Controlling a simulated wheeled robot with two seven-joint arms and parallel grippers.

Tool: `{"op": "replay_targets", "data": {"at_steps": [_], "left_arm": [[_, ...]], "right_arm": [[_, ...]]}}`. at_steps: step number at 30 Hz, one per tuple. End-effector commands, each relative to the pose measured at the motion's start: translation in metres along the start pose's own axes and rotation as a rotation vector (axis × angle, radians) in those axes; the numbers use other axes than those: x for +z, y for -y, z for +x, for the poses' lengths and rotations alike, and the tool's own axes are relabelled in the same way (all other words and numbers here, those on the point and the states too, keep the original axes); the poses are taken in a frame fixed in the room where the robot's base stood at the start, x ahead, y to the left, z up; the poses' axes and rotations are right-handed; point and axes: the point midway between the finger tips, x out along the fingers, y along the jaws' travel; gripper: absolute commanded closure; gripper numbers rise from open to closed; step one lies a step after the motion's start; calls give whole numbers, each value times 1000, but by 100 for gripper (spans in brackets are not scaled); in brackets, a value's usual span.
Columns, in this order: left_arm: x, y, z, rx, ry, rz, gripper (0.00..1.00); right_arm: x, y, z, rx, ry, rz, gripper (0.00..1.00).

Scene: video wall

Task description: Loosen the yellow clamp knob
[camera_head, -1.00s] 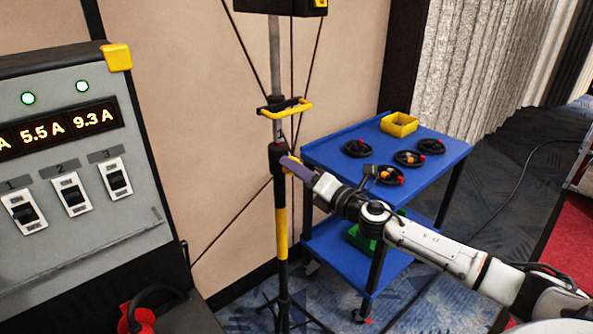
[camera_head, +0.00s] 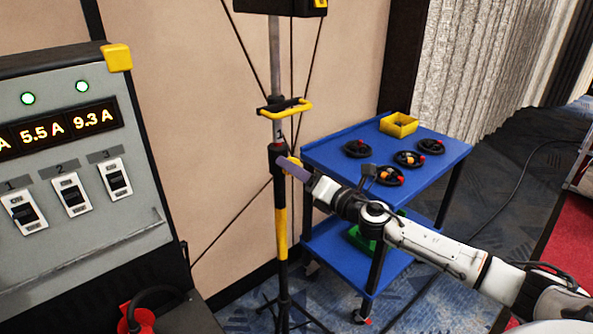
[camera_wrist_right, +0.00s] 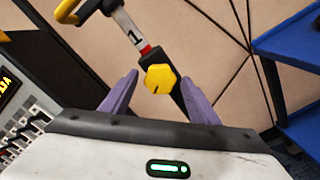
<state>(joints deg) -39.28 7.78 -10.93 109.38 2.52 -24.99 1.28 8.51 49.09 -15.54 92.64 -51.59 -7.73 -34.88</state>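The yellow clamp knob (camera_wrist_right: 160,78) sits on the black collar of the stand's pole, just under a red band and a label reading 1. In the right wrist view it lies between and beyond the two purple fingers of my right gripper (camera_wrist_right: 160,98), which are spread apart with a gap on each side of it. In the head view my right gripper (camera_head: 292,168) is at the pole, and a small part of the yellow knob (camera_head: 294,160) shows behind it. The stand (camera_head: 281,220) is upright. My left gripper is not in view.
A yellow handle (camera_head: 287,107) sticks out from the pole above the knob. A blue cart (camera_head: 330,157) with coiled cables and a yellow bin (camera_head: 398,124) stands to the right. A grey power panel (camera_head: 75,130) with switches is at left. Thin cables run near the pole.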

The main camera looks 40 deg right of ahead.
Motion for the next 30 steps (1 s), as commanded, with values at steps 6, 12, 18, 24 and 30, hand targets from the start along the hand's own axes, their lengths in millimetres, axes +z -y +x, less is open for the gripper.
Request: {"op": "replay_targets", "data": {"at_steps": [6, 12, 18, 24, 30], "left_arm": [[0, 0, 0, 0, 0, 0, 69], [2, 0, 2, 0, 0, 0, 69], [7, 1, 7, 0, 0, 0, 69], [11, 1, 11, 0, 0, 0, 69], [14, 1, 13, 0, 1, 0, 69]], "right_arm": [[1, 0, 0, 0, 1, 2, 45], [-1, 2, -13, -1, -1, 2, 45], [-2, 3, -43, -2, -2, 2, 45], [-2, 2, -72, -2, -2, 2, 45], [-2, 1, -93, -1, -1, 3, 45]]}}
